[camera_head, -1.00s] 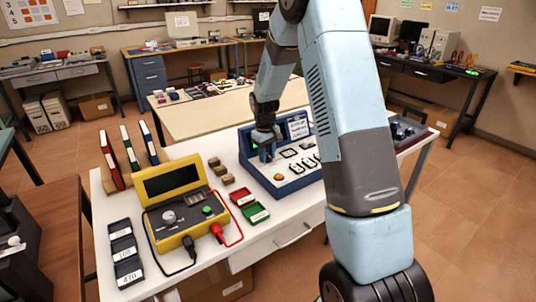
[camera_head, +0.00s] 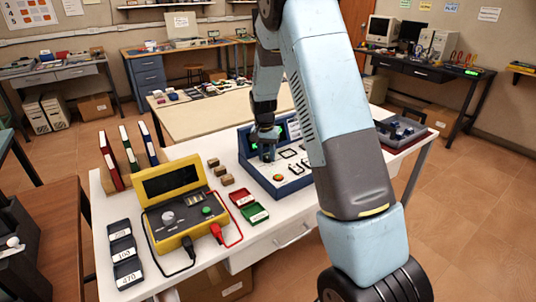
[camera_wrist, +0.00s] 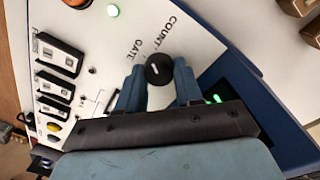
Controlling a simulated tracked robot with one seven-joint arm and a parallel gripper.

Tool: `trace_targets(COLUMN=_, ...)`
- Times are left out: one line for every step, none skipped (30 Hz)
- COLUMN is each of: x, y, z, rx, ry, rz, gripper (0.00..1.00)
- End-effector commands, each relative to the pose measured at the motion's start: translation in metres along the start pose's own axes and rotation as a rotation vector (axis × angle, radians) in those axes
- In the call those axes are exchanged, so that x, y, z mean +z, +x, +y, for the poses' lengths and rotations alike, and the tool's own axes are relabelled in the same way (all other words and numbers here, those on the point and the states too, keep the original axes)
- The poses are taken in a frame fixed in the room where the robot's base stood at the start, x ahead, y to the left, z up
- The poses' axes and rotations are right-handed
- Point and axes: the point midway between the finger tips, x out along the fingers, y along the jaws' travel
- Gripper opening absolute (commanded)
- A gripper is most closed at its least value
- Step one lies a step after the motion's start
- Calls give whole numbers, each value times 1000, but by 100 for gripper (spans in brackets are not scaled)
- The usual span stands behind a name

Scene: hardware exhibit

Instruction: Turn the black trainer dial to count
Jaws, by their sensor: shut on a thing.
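The trainer is a blue console (camera_head: 262,182) with a pale sloped panel on the white table. My gripper (camera_head: 266,145) is at its upper left part in the head view, where the dial is hidden. In the wrist view the round black dial (camera_wrist: 158,70) sits between the two blue fingers of my gripper (camera_wrist: 159,88), which are shut on its sides. The printed words COUNT (camera_wrist: 166,30) and GATE (camera_wrist: 150,48) are beside the dial. I cannot tell clearly which word its pointer faces.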

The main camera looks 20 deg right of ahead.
Motion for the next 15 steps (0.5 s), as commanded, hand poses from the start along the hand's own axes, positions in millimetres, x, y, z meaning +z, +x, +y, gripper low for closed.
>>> trace_targets(x=-3, y=-2, z=0, rx=-2, ry=30, rz=5, gripper=5)
trace_targets(x=-3, y=-2, z=0, rx=-3, ry=49, rz=4, gripper=5)
trace_targets(x=-3, y=-2, z=0, rx=-2, ry=70, rz=2, gripper=5)
trace_targets(x=-3, y=-2, z=0, rx=-2, ry=85, rz=2, gripper=5)
trace_targets(x=-3, y=-2, z=0, rx=-2, ry=98, rz=1, gripper=5)
trace_targets(x=-3, y=-2, z=0, rx=-3, ry=115, rz=0, gripper=5)
trace_targets(x=-3, y=-2, z=-1, rx=-3, ry=126, rz=-1, gripper=5)
trace_targets(x=-3, y=-2, z=-1, rx=-3, ry=136, rz=-1, gripper=5)
trace_targets(x=-2, y=-2, z=-1, rx=-4, ry=148, rz=-2, gripper=5)
trace_targets(x=-2, y=-2, z=-1, rx=-4, ry=156, rz=-3, gripper=5)
trace_targets(x=-2, y=-2, z=-1, rx=-4, ry=163, rz=-3, gripper=5)
trace_targets(x=-2, y=-2, z=-2, rx=-4, ry=170, rz=-4, gripper=5)
trace_targets(x=-2, y=-2, z=-2, rx=-5, ry=175, rz=-4, gripper=5)
trace_targets(x=-2, y=-2, z=-2, rx=-5, ry=179, rz=-4, gripper=5)
trace_targets(x=-2, y=-2, z=-2, rx=-5, ry=183, rz=-4, gripper=5)
